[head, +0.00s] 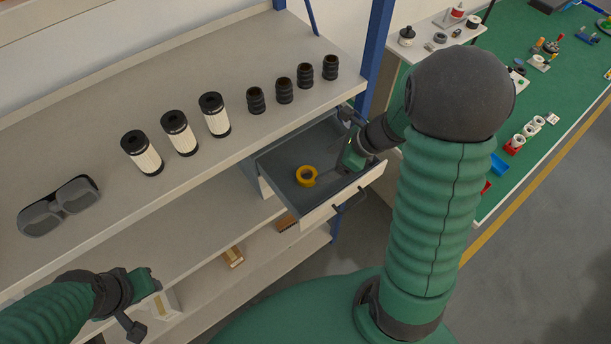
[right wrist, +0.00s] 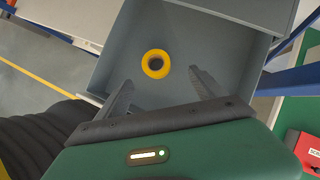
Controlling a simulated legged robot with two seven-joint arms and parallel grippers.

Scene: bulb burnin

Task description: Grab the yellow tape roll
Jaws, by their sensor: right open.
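The yellow tape roll (head: 306,176) lies on the floor of an open grey drawer (head: 281,165). In the right wrist view the roll (right wrist: 155,64) lies just beyond my fingertips, roughly between their lines, with its hole facing up. My right gripper (head: 345,164) is at the drawer, to the right of the roll in the head view. Its two fingers are apart and empty in the right wrist view (right wrist: 160,80). My left gripper (head: 143,301) is at the lower left, away from the drawer. Its jaw opening does not show clearly.
The shelf (head: 300,66) above carries several white-and-black filters (head: 178,133), dark ribbed cylinders (head: 284,91) and grey goggles (head: 58,205). A blue post (head: 374,50) stands behind the drawer. Drawer walls surround the roll. A green-topped table (head: 525,100) is at the right.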

